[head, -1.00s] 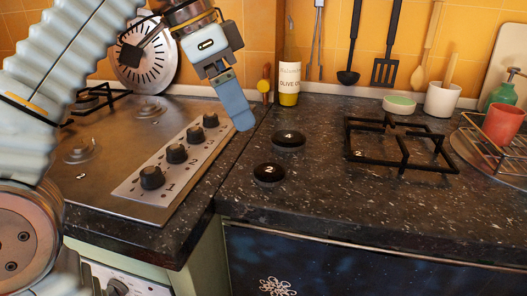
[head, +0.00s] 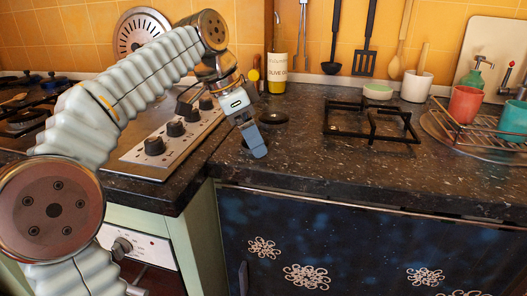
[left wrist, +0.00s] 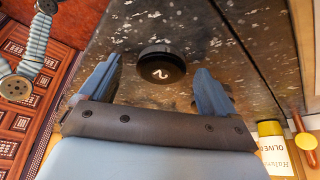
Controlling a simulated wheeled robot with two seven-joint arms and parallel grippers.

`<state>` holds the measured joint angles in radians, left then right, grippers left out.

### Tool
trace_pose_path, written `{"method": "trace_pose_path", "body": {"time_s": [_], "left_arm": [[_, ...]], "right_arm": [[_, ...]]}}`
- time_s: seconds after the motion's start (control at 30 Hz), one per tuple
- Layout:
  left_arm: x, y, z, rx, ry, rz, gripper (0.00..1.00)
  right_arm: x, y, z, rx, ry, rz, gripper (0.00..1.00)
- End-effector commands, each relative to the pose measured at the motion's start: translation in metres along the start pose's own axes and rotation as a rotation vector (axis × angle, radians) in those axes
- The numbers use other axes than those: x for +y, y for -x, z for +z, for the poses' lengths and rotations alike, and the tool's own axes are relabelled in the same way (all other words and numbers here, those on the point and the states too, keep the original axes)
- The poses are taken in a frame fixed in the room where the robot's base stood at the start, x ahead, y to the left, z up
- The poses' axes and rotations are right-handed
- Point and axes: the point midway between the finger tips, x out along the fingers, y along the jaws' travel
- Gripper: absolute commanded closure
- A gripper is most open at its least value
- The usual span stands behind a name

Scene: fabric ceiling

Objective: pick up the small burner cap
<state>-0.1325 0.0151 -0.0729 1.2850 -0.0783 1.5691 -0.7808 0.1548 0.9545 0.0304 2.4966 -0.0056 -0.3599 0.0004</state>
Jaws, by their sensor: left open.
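A round black burner cap marked "2" (left wrist: 162,66) lies on the dark speckled counter. In the left wrist view it sits between and just beyond the fingertips of my left gripper (left wrist: 160,74), with clear gaps on both sides. The gripper is open and empty. In the head view my left gripper (head: 256,146) points down over the counter and hides most or all of this cap. A second round black cap (head: 274,117) lies just behind the gripper. I cannot tell which cap is smaller. My right gripper is not in view.
A black pan grate (head: 372,124) lies on the counter to the right. The stovetop knobs (head: 176,129) are left of the gripper. An olive oil bottle (head: 277,75) stands at the back. A wire rack (head: 490,138) with cups is far right.

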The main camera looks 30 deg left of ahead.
Motion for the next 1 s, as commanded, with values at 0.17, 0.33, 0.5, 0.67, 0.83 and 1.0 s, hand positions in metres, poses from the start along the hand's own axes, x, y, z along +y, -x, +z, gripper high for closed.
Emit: {"method": "trace_pose_path", "body": {"time_s": [0.17,0.33,0.5,0.67,0.83,1.0], "left_arm": [[-0.001,-0.002,0.002,-0.001,0.000,0.000,0.10],[-0.001,-0.002,0.001,-0.001,0.000,0.000,0.30],[-0.001,-0.002,0.001,-0.001,0.000,0.000,0.56],[-0.001,-0.002,0.001,-0.001,0.000,0.000,0.70],[-0.001,-0.001,0.001,0.000,0.000,0.000,0.70],[-0.001,0.009,-0.004,0.000,0.000,0.000,0.70]], "right_arm": [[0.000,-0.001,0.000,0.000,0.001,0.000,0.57],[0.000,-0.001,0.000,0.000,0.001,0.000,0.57],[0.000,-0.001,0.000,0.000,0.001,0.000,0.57],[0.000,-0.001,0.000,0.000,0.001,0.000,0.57],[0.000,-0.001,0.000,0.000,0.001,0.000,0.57],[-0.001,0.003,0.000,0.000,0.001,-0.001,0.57]]}}
